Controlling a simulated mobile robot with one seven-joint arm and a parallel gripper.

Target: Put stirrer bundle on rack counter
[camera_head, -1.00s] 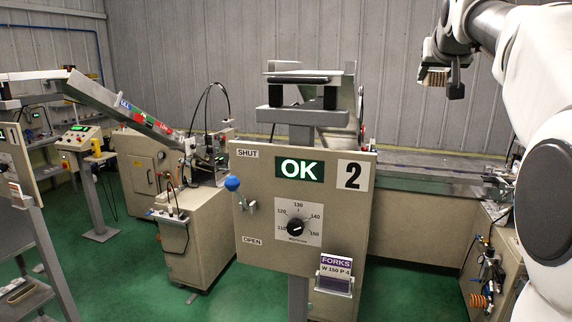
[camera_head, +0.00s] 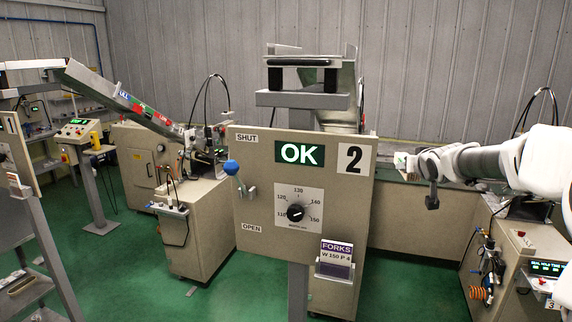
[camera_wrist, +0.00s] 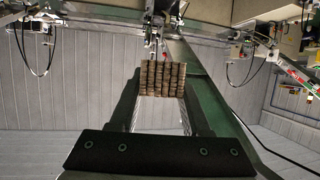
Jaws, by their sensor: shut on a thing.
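My gripper (camera_head: 428,174) is at the right of the head view, raised in front of the grey wall, with the arm reaching in from the right edge. In the wrist view its dark fingers are shut on the stirrer bundle (camera_wrist: 162,78), a tan block of stacked wooden sticks held at the fingertips. In the head view the bundle shows only small and partly covered by the gripper. A grey shelved rack (camera_head: 52,236) stands at the left edge, with a small tan thing on a lower shelf. I cannot tell whether this is the rack counter.
A beige panel (camera_head: 345,225) marked "OK" and "2", with a dial and a blue-knobbed lever (camera_head: 231,168), stands in the middle. Beige machine cabinets (camera_head: 195,235) stand behind it and at right. A sloping chute (camera_head: 120,98) is at left. Green floor shows between them.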

